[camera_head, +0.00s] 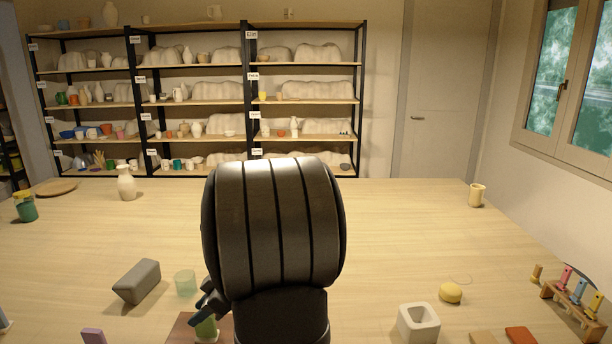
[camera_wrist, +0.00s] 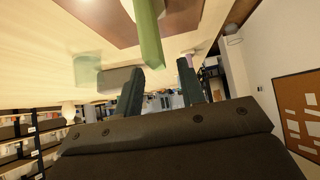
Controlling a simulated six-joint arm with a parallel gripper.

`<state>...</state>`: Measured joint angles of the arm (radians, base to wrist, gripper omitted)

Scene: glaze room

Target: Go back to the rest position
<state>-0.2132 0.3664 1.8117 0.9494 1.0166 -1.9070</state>
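My gripper (camera_wrist: 161,66) shows in the wrist view with its two dark fingers apart and nothing held between them. In the head view only a dark finger part (camera_head: 209,298) shows at the left of my arm, low over the table; the rest is hidden behind the arm. A green block-like piece (camera_head: 207,328) stands on a brown board (camera_head: 182,331) just below that finger part. The green piece (camera_wrist: 149,35) also shows in the wrist view, just beyond the fingertips. I cannot tell whether a finger touches it.
On the table (camera_head: 400,230) are a grey block (camera_head: 137,281), a pale green translucent cup (camera_head: 186,283), a white square pot (camera_head: 418,323), a yellow sponge (camera_head: 450,292) and a wooden tool rack (camera_head: 575,308). A vase (camera_head: 126,183) stands far left. The table's middle right is clear.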

